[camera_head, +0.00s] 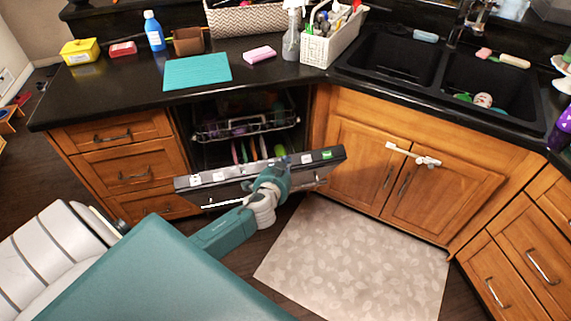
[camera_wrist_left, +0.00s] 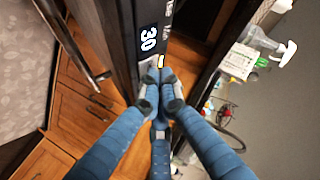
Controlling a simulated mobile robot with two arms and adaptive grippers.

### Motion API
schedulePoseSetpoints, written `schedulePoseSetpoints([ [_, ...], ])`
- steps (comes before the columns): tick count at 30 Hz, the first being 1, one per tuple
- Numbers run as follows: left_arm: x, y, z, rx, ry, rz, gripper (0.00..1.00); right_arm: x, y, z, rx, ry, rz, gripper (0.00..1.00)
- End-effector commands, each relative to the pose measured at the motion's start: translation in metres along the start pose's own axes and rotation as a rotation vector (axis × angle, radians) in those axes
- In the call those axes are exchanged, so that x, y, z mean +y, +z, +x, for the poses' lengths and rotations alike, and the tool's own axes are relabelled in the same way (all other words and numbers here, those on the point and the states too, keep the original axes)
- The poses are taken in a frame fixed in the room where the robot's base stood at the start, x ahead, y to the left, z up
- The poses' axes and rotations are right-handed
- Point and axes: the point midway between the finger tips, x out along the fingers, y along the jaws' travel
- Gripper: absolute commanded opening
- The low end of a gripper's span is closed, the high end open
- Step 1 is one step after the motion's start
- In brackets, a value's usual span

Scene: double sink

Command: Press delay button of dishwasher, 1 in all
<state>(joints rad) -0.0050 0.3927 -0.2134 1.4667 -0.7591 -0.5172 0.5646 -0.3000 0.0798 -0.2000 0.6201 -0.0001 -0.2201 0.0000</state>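The dishwasher door (camera_head: 225,178) is partly open and tilted, with a strip of small labels and buttons along its top edge. I cannot read which one is the delay button in the head view. My left gripper (camera_head: 277,172) is at the front of this strip, right of its middle. In the left wrist view its blue fingers (camera_wrist_left: 159,80) are together and hold nothing visible. My right gripper is not in view.
The dishwasher rack (camera_head: 245,125) with several dishes shows behind the open door. Wooden cabinets stand on both sides, with a white lock (camera_head: 413,154) on the right doors. A grey mat (camera_head: 355,260) lies on the floor. The black counter above holds a teal mat (camera_head: 197,71) and several items.

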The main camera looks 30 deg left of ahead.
Motion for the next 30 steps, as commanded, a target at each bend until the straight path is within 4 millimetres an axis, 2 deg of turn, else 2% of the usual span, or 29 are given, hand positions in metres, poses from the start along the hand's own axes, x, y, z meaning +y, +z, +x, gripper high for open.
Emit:
schedulePoseSetpoints([
  [11,0.000,0.001,0.000,-0.002,0.000,-0.001,0.00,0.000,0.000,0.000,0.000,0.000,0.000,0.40],
  [21,-0.005,-0.009,-0.010,-0.002,0.000,-0.002,0.00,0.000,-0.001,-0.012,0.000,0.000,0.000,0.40],
  [30,-0.004,-0.009,-0.010,-0.001,0.000,-0.001,0.00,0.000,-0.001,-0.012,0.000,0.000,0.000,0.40],
])
